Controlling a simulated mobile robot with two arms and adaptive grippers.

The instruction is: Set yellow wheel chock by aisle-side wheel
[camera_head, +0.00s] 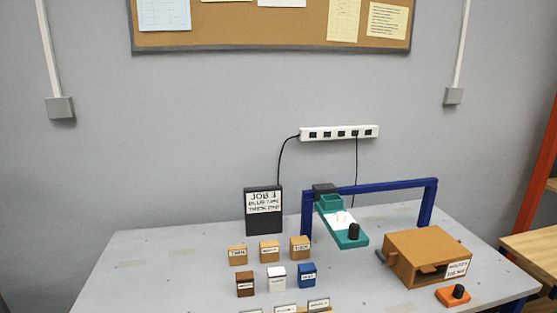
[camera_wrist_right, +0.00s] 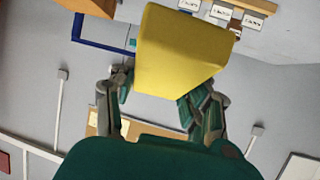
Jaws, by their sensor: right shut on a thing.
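The yellow wheel chock (camera_wrist_right: 180,52) is large in the right wrist view, at the upper middle. My right gripper (camera_wrist_right: 160,88) is shut on it, with a finger at each side of the chock. The chock appears held in the air, clear of the table. In the head view neither gripper nor the chock shows. I cannot make out the aisle-side wheel in either view.
A grey table (camera_head: 150,268) holds a blue frame (camera_head: 385,187) with a green carriage (camera_head: 343,226), a brown box (camera_head: 428,252), a black job sign (camera_head: 264,212) and several small blocks. A power strip (camera_head: 339,132) hangs on the wall. Orange shelving stands at the right.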

